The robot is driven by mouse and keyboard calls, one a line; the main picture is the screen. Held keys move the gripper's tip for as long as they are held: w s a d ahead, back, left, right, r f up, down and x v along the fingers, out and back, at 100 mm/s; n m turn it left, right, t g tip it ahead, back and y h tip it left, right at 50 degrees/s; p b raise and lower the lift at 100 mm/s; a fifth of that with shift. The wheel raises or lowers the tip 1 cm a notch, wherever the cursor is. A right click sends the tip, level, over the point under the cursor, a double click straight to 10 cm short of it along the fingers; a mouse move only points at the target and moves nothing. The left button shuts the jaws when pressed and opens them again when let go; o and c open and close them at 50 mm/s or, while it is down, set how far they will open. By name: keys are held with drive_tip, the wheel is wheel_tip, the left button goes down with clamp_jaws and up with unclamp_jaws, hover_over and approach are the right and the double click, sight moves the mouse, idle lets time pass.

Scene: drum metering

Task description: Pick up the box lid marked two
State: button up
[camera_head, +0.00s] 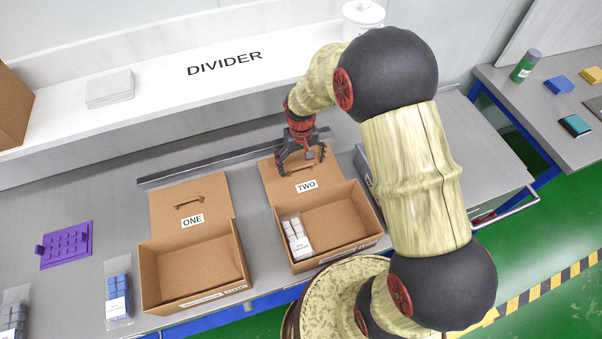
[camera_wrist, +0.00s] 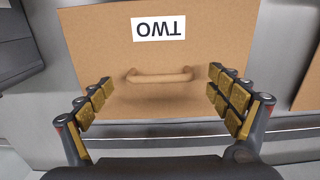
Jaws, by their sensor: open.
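The brown cardboard lid marked TWO (camera_head: 279,187) lies behind its open box at the middle of the bench. In the wrist view the lid (camera_wrist: 190,35) shows its white label upside down and a brown loop handle (camera_wrist: 160,76). My gripper (camera_head: 302,172) is over the lid at its handle. In the wrist view my gripper (camera_wrist: 155,95) is open, with a gold-padded finger on each side of the handle and no visible contact. The open box in front of the lid (camera_head: 345,244) holds a white packet (camera_head: 296,237).
A lid marked ONE (camera_head: 167,210) and its empty open box (camera_head: 165,281) stand to the left. A metal rail (camera_head: 220,163) runs behind the lids. A purple tray (camera_head: 66,246) and blue packet (camera_head: 118,290) lie at left; a grey cabinet (camera_head: 470,160) stands right.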

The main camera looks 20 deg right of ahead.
drive_tip(key=shift+f, duration=0.5)
drive_tip(key=shift+c, duration=0.9)
drive_tip(key=c, duration=1.1)
